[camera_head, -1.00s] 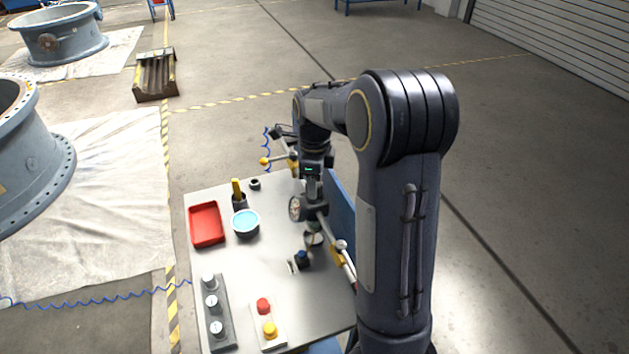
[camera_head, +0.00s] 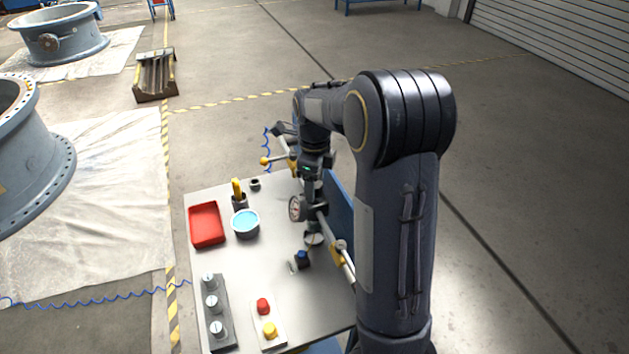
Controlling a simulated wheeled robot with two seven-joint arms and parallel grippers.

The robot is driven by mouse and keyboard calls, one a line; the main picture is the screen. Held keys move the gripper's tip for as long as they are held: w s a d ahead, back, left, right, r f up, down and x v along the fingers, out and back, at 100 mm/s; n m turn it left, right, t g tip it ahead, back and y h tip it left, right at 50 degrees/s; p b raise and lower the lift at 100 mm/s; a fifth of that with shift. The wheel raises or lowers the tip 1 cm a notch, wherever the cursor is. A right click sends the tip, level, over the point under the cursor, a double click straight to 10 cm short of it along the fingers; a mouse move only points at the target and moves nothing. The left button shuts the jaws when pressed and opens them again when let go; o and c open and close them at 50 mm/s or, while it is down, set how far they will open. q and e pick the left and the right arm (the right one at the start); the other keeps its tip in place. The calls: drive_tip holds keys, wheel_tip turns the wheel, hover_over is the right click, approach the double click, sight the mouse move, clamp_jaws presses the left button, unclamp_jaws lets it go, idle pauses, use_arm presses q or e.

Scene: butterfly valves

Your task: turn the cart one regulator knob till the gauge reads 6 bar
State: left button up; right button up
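The cart (camera_head: 260,275) is a light grey table in the middle of the view. A round pressure gauge (camera_head: 295,208) with a pale face sits on the regulator (camera_head: 315,211) near the cart's right edge. The gauge's needle is too small to read. My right arm reaches over the cart from the right, and my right gripper (camera_head: 313,190) points down just above the regulator, where the knob is. The fingers are small and dark, and I cannot tell whether they touch the knob or how far apart they are. My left gripper is not in view.
On the cart are a red tray (camera_head: 207,226), a blue-filled bowl (camera_head: 245,222), a grey strip with several knobs (camera_head: 214,307) and a plate with red and yellow buttons (camera_head: 268,318). A blue panel (camera_head: 340,215) lines the right edge. The cart's middle is clear.

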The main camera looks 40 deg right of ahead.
wheel_tip(320, 180, up, 8)
drive_tip(key=shift+f+b, duration=0.1)
drive_tip(key=shift+b, duration=0.35)
idle(0.6)
drive_tip(key=s+a+f+n+t+y+b, duration=0.1)
drive_tip(key=s+a+f+n+t+y, duration=0.1)
drive_tip(key=s+a+n, duration=0.6)
drive_tip(key=s+a+f+n+t+y+b, duration=0.1)
drive_tip(key=s+a+f+n, duration=0.4)
drive_tip(key=n, duration=1.4)
drive_tip(key=s+a+t, duration=0.1)
drive_tip(key=s+a, duration=0.1)
drive_tip(key=s, duration=0.2)
drive_tip(key=s+a+t+b, duration=0.1)
drive_tip(key=s+a, duration=0.1)
drive_tip(key=s, duration=0.2)
drive_tip(key=shift+s+a+t+y+b, duration=0.25)
drive_tip(key=shift+s+t+y+b, duration=0.05)
drive_tip(key=shift+s+y, duration=0.1)
